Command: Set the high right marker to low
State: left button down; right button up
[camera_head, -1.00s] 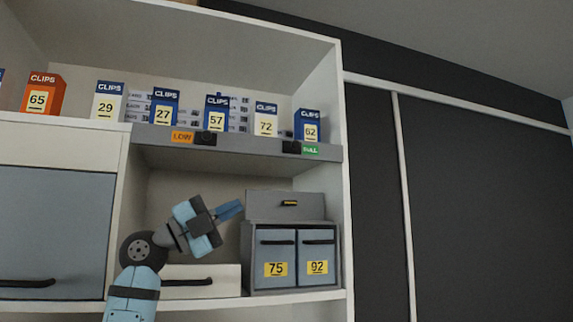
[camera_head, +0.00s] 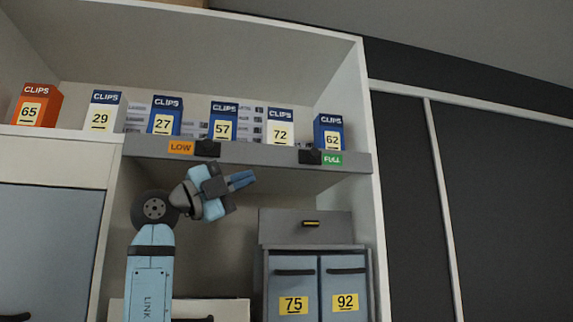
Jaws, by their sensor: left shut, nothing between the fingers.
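Two markers sit on the grey front edge of the high shelf (camera_head: 255,151). The right marker is a black slider (camera_head: 310,157) with a green FULL label (camera_head: 332,159) showing at its right. The left marker is a black slider (camera_head: 207,148) with an orange LOW label (camera_head: 181,147) showing at its left. My left gripper (camera_head: 243,180) is shut and empty, in front of the opening below the shelf edge. Its blue fingers point right, below and to the left of the right marker, touching neither marker. My right gripper is not in view.
Several numbered CLIPS boxes, such as box 62 (camera_head: 329,133) and box 57 (camera_head: 223,122), stand on the shelf above the markers. A grey cabinet (camera_head: 305,227) with doors 75 and 92 stands below right. Dark wall panels (camera_head: 500,220) lie further right.

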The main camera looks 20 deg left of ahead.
aim_at(310, 154)
pick_arm(q)
jog(key=p+x, duration=0.5)
jog(key=x, duration=0.7)
jog(key=shift+d+r, duration=0.15)
jog(key=shift+r, duration=0.05)
jog(key=shift+w+d+r, duration=0.15)
jog(key=shift+w+d, duration=0.1)
jog(key=shift+w, duration=0.05)
jog(key=shift+w+d+p, duration=0.25)
jog(key=shift+p, duration=0.1)
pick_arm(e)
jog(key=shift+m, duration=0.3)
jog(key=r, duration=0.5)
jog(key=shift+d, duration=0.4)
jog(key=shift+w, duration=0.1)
